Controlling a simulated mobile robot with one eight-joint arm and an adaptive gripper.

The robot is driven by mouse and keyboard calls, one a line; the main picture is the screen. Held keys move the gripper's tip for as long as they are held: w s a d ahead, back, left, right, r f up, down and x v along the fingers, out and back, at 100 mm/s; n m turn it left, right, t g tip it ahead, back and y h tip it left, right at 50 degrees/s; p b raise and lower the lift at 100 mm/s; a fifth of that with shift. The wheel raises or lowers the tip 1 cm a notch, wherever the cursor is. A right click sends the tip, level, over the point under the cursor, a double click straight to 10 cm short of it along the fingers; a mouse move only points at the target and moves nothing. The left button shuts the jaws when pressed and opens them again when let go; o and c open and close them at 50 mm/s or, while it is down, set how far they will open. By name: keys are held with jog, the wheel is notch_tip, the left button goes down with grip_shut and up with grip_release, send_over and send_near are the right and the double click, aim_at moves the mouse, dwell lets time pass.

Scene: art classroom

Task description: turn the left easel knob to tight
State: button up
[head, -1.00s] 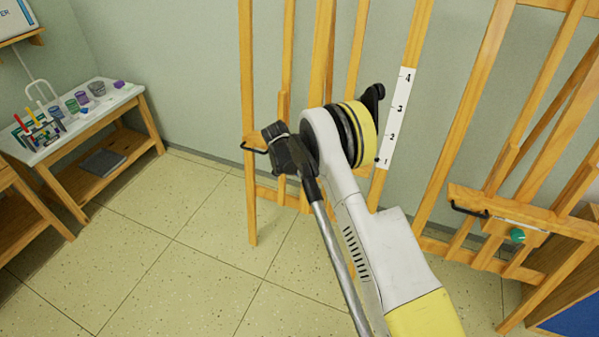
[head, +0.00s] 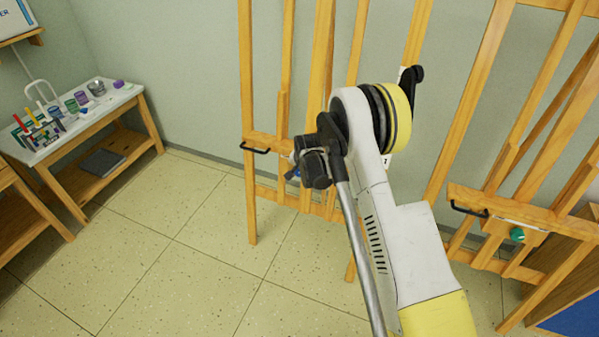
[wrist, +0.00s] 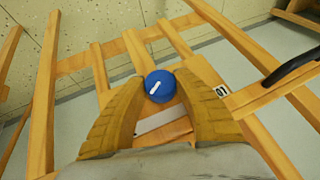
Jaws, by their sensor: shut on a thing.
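The left easel (head: 246,80) is a wooden frame by the wall. In the wrist view, its round blue knob (wrist: 164,79) carries a white pointer line slanting from lower left to upper right. My gripper (wrist: 162,88) has its two yellowish fingers on either side of the knob and is shut on it. A pale strip (wrist: 162,127) lies on the easel below the knob, partly between the fingers; its markings are unreadable. In the head view, my arm hides the gripper and most of the knob area.
A second easel (head: 480,100) with a green knob (head: 517,235) stands to the right. A paint table (head: 135,92) is at the left, with open floor before it.

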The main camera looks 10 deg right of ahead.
jog(key=shift+w+t+y, duration=0.1)
jog(key=shift+t+y, duration=0.2)
dwell(0.4)
jog(key=o, duration=1.2)
jog(key=shift+a, duration=0.1)
jog(key=shift+c, duration=0.2)
jog(key=shift+r, duration=0.1)
jog(key=v, duration=1.2)
